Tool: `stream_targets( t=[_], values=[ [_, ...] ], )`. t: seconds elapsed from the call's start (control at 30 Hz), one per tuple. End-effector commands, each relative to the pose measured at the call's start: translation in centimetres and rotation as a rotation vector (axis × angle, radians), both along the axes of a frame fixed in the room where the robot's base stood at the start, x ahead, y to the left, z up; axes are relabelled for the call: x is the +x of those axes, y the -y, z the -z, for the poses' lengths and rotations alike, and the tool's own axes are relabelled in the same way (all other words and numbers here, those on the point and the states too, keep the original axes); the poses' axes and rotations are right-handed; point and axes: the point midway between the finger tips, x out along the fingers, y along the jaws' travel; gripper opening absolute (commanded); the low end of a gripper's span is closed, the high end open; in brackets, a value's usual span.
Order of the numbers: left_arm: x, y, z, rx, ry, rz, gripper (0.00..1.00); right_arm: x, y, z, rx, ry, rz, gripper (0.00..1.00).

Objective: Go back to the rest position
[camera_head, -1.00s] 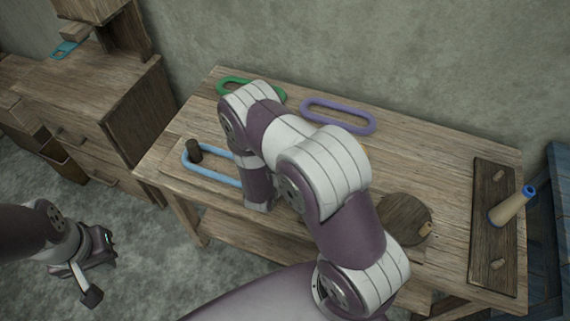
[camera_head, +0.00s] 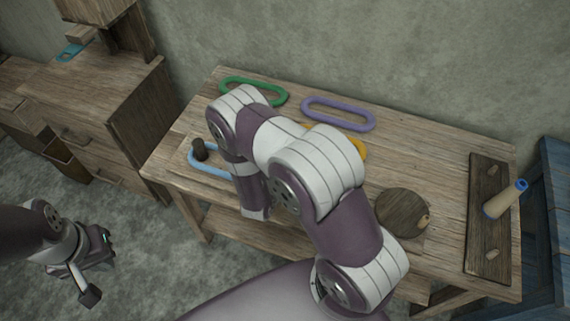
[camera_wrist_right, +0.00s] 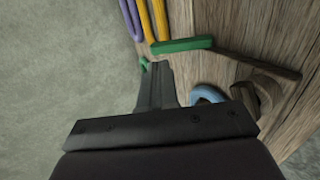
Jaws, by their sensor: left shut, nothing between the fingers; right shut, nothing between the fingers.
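My left gripper (camera_head: 90,296) hangs low over the floor at the left, clear of the table and holding nothing; it looks shut. My right arm spans the middle of the head view, in front of the table. Its gripper does not show clearly there. In the right wrist view the right gripper (camera_wrist_right: 155,84) is shut and empty, its fingers close together beside the table's edge. The blue ring (camera_wrist_right: 208,94) also shows in the wrist view.
A wooden cabinet (camera_head: 90,110) stands left.

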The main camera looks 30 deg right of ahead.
Motion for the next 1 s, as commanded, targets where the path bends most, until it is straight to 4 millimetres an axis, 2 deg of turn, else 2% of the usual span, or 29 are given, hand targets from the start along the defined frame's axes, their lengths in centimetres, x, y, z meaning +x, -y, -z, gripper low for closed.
stream_targets(
  t=[0.1, 0.33, 0.5, 0.73, 0.77, 0.83, 0.87, 0.9, 0.97, 1.0],
  values=[
    [-0.1, 0.0, 0.3, 0.000, -0.003, 0.000, 0.00, -1.5, -2.2, -1.7, 0.000, 0.002, -0.011, 0.00],
    [0.0, 0.0, 0.1, 0.000, -0.002, 0.000, 0.00, -4.1, -5.2, -4.4, 0.000, 0.001, -0.009, 0.00],
    [-0.1, 0.0, 0.1, 0.000, -0.002, 0.000, 0.00, -4.8, -5.8, -5.0, -0.001, 0.001, -0.004, 0.00],
    [-0.1, 0.0, 0.1, 0.000, -0.002, 0.000, 0.00, -4.9, -5.8, -4.9, 0.021, 0.019, 0.014, 0.00],
    [-0.1, 0.0, 0.1, 0.000, -0.002, 0.000, 0.00, -5.1, -6.0, -4.5, 0.059, 0.027, 0.038, 0.00],
    [-0.1, 0.0, 0.1, 0.000, -0.002, 0.000, 0.00, -6.5, -7.6, -1.8, 0.256, -0.004, 0.095, 0.00],
    [-0.1, 0.0, 0.1, 0.000, -0.002, 0.000, 0.00, -7.4, -9.1, -0.7, 0.371, -0.043, 0.122, 0.00],
    [0.0, 0.0, 0.0, 0.000, -0.002, 0.000, 0.00, -8.3, -11.7, 0.0, 0.544, -0.103, 0.167, 0.00],
    [0.0, 0.0, 0.0, 0.000, -0.002, 0.000, 0.00, -9.8, -15.1, -1.2, 0.784, -0.218, 0.271, 0.00],
    [-0.1, 0.0, 0.0, 0.000, -0.002, 0.000, 0.00, -10.9, -16.5, -3.1, 0.898, -0.302, 0.349, 0.00]
  ],
)
